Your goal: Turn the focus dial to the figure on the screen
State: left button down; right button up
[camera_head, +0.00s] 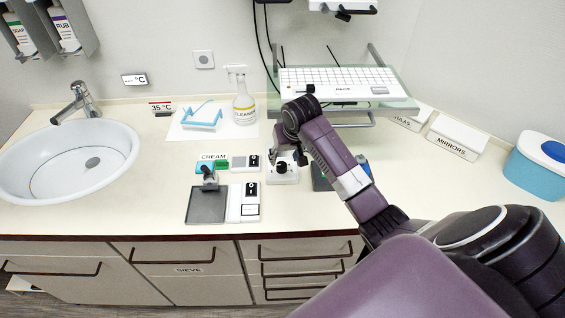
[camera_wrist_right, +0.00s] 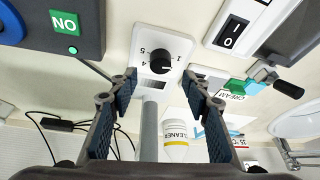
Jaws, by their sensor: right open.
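The focus dial is a black knob (camera_wrist_right: 160,55) on a white box (camera_head: 283,173), with figures such as 1, 4 and 5 printed around it. A white mark shows on the knob's lower right in the wrist view. In the head view my right wrist hides part of the box. My left gripper is not in view.
A grey tray (camera_head: 207,206) lies front left. A cleaner bottle (camera_head: 243,106) and keyboard shelf (camera_head: 400,104) stand behind. The counter's right front is partly clear.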

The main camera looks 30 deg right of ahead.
aim_at(282, 164)
jog(key=shift+p+x, duration=0.55)
jog(key=shift+x, duration=2.5)
jog(key=shift+c, duration=0.4)
jog(key=c, duration=1.1)
